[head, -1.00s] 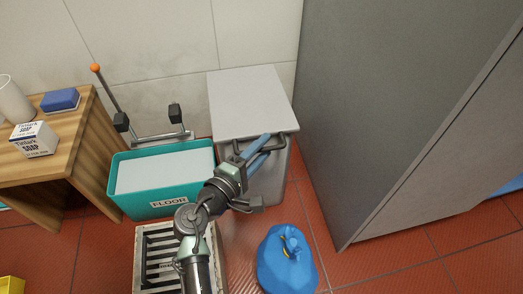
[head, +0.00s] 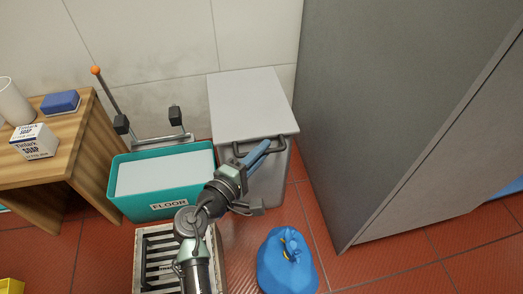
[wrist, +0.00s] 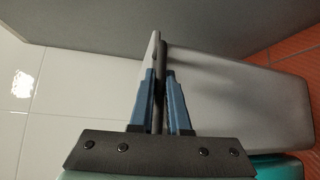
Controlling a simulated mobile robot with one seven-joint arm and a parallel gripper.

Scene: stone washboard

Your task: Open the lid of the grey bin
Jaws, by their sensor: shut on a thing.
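The grey bin (head: 278,172) stands against the tiled wall. Its flat, light grey lid (head: 247,102) lies on top and looks closed. A dark bar handle (head: 284,145) runs along the lid's front edge. My gripper (head: 264,147) reaches it from the front left, with its blue fingers at the handle. In the wrist view, the fingers (wrist: 160,78) are shut on the dark handle, one on each side. The bin's grey front (wrist: 235,95) fills the right of that view. The inside of the bin is hidden.
A teal tub (head: 125,204) marked FLOOR stands left of the bin. A tall grey cabinet (head: 390,110) stands close on the right. A blue bag (head: 285,264) lies on the red floor in front. A wooden table (head: 70,140) is at far left.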

